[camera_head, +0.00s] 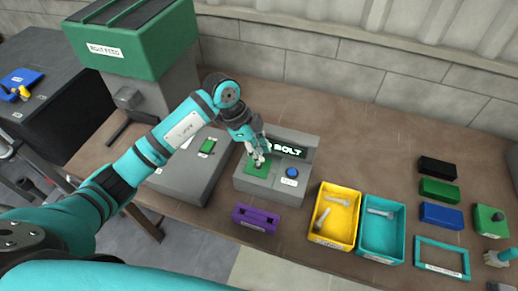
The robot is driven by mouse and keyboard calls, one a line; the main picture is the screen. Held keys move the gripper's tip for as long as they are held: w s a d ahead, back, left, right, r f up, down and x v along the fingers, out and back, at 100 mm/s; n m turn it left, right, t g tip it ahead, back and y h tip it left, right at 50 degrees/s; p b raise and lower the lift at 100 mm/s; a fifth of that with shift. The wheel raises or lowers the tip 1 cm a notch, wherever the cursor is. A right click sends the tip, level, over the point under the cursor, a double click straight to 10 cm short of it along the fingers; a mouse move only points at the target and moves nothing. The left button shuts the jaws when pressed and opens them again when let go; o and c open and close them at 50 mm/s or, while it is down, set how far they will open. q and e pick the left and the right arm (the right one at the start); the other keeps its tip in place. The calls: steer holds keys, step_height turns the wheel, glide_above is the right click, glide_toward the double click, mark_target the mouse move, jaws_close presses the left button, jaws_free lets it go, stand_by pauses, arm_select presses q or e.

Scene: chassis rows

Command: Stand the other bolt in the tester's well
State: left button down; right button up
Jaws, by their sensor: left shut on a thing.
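The tester (263,196) is a grey box with a dark display reading "BOLT", a green pad and a blue button. My left gripper (260,160) is over the green pad (249,169) and shut on a bolt (261,163), of which only a small light part shows. The well is hidden under the gripper and bolt, so I cannot tell whether the bolt is inside it. Light bolts lie in the yellow bin (355,218), and one lies in the teal bin (399,238). My right gripper is not in view.
A purple block (256,219) sits in front of the tester. A grey box (180,178) stands left of it, below the green "BOLT FEED" hopper (150,45). Black (437,168), green (439,190) and blue (441,216) blocks lie at right. The table behind the bins is clear.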

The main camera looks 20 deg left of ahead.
mark_target(259, 166)
arm_select(q)
steer(key=shift+f, duration=0.25)
steer(key=shift+f+b, duration=1.1)
steer(key=shift+f, duration=0.8)
steer(key=c, duration=1.2)
jaws_free()
steer(key=v, duration=1.2)
steer(key=shift+r, duration=0.1)
